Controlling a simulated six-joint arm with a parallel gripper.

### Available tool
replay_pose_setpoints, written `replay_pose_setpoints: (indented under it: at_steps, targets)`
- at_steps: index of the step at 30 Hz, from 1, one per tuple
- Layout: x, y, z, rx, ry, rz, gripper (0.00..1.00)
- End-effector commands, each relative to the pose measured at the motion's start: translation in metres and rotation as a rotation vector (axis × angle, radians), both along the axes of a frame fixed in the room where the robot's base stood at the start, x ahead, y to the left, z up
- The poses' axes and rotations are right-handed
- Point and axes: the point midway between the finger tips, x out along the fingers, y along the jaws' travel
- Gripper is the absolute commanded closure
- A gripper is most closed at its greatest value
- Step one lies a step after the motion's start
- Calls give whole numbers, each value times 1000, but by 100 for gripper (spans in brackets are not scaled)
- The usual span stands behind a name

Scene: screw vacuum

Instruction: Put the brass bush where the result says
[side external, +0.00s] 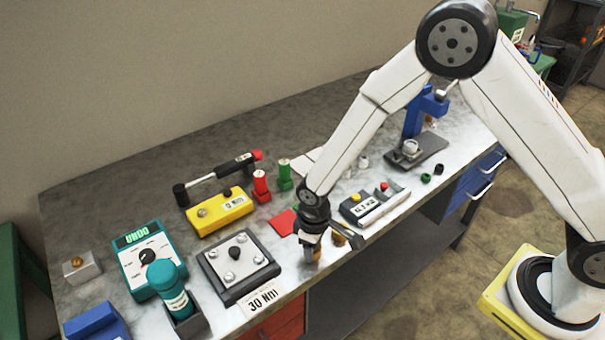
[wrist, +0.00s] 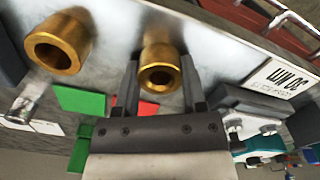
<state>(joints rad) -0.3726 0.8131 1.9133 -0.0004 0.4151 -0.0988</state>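A brass bush (wrist: 160,70) is between the two fingers of my gripper (wrist: 160,80) in the wrist view. The fingers lie close along both its sides; I cannot tell whether they press on it. In the side external view my gripper (side external: 311,250) points down at the bench's front edge, with the bush (side external: 310,256) low between the fingers and mostly hidden. A second, larger-looking brass bush (wrist: 58,42) stands to the left in the wrist view. A red card (wrist: 147,108) and a green card (wrist: 80,101) lie on the bench; the red card (side external: 282,222) also shows from the side.
A display block (side external: 375,206) with readings stands right of my gripper. A plate with screws (side external: 238,262) and a 30 Nm card (side external: 263,299) are to the left. A yellow box (side external: 220,212), a teal UNDO box (side external: 145,257) and a blue press (side external: 417,118) occupy other spots.

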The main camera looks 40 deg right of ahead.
Motion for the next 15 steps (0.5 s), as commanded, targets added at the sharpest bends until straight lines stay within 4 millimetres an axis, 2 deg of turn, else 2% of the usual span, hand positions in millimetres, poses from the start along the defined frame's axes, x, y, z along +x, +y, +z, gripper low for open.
replay_pose_setpoints:
  at_steps: [15]
  targets:
    - [1,0,5,1,-2,0,100]
